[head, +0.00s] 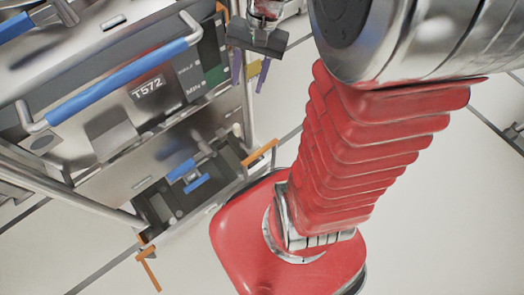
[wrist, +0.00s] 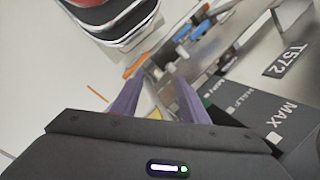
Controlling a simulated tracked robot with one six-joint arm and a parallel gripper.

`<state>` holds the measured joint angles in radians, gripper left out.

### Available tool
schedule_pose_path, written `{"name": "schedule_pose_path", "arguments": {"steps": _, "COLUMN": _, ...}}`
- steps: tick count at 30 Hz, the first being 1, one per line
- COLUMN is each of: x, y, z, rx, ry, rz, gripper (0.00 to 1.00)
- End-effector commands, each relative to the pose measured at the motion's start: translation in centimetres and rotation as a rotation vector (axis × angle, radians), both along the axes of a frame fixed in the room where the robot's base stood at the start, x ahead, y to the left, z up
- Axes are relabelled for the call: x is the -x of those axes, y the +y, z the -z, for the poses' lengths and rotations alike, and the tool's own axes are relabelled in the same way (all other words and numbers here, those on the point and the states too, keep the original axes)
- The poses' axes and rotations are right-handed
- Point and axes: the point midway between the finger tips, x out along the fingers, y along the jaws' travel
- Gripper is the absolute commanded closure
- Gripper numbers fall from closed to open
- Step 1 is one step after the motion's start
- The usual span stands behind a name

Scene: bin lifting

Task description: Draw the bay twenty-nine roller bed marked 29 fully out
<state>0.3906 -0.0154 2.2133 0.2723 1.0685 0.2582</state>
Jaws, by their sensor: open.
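No mark 29 is legible in either view, so I cannot tell which part is the bay twenty-nine roller bed. A steel bin (head: 85,128) labelled T572 stands at the left in a rack, with a blue bar handle (head: 125,82) across its front. Its T572 label (wrist: 287,58) also shows in the wrist view. My gripper (head: 248,86) is open and empty, its two purple fingers pointing down just right of the bin's MIN/MAX panel. Both fingers also show in the wrist view (wrist: 159,78), apart, with nothing between them.
Below the bin is a dark lower tray (head: 160,208) with blue fittings (head: 188,176). Orange brackets (head: 262,153) stick out at its corners. A tubular rail (head: 75,196) runs along the rack's lower left.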

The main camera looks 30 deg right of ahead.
Motion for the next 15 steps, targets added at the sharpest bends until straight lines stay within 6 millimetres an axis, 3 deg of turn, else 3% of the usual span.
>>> {"name": "schedule_pose_path", "arguments": {"steps": 15, "x": 3.2, "y": 4.7, "z": -6.6, "rx": 0.217, "ry": -0.275, "rz": -0.366, "gripper": 0.60}}
